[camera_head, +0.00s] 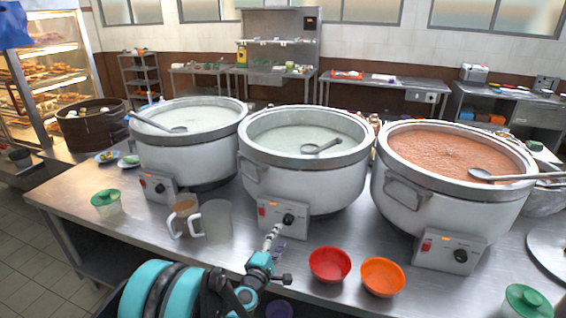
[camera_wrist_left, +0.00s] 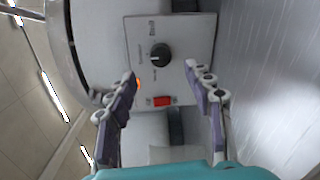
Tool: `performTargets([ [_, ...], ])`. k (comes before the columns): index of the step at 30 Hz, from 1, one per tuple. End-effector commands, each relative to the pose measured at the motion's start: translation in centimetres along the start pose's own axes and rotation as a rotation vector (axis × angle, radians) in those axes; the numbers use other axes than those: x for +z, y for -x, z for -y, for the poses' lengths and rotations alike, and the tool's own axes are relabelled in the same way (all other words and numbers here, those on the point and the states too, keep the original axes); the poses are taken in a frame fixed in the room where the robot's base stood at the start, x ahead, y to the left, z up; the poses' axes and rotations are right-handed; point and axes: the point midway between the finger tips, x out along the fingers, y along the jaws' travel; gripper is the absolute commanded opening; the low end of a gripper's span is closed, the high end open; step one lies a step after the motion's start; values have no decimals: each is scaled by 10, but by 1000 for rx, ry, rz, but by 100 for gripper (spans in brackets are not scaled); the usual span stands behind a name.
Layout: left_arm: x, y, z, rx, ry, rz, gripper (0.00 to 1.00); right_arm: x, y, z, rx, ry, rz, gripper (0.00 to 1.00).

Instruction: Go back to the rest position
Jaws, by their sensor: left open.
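My left gripper (camera_head: 275,243) is open and empty in front of the middle pot's control box (camera_head: 269,212). The head view shows it small, and the arm partly hides it. In the left wrist view the gripper (camera_wrist_left: 161,78) has its purple-grey fingers apart, one on each side of the box face. The black knob (camera_wrist_left: 160,56) and red switch (camera_wrist_left: 162,100) show between them, with no clear contact. The knob also shows in the head view (camera_head: 289,219). The middle pot (camera_head: 305,180) is white and holds pale congee with a ladle. My right gripper is not in view.
A left pot (camera_head: 185,157) with pale congee and a right pot (camera_head: 440,205) with reddish congee flank the middle one. Red (camera_head: 330,265) and orange (camera_head: 383,277) bowls stand right of my gripper. Cups (camera_head: 216,220) stand to its left. Bare steel table (camera_head: 130,240) lies at front left.

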Motion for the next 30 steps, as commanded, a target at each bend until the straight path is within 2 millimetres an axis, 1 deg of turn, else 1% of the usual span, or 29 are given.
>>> performTargets([
  [2, 3, 4, -9, -14, -45, 10, 52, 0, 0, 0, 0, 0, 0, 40],
  [5, 10, 16, -27, -54, -164, 39, 52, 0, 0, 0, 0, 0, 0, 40],
  [8, 19, 37, -45, -119, -334, 79, 52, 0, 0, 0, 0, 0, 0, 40],
  [9, 21, 48, -51, -150, -405, 96, 52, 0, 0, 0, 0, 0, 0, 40],
  [11, 24, 65, -56, -199, -510, 121, 52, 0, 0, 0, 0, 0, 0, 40],
  [14, 25, 98, -61, -289, -679, 162, 52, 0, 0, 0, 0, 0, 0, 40],
  [17, 22, 137, -60, -389, -839, 200, 52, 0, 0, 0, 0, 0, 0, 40],
  [18, 20, 154, -58, -432, -902, 216, 52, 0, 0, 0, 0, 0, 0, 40],
  [20, 15, 181, -53, -501, -994, 240, 52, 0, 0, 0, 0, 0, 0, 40],
  [21, 11, 199, -50, -548, -1051, 254, 52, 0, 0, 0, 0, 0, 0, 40],
  [23, 4, 228, -43, -621, -1135, 277, 52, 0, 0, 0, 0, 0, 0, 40],
  [24, -1, 246, -39, -671, -1188, 292, 52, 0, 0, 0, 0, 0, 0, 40],
  [26, -9, 273, -32, -742, -1257, 313, 52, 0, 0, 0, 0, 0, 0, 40],
  [27, -14, 290, -28, -787, -1297, 324, 52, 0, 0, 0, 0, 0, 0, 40],
  [30, -25, 323, -20, -880, -1375, 350, 52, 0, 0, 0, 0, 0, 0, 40],
])
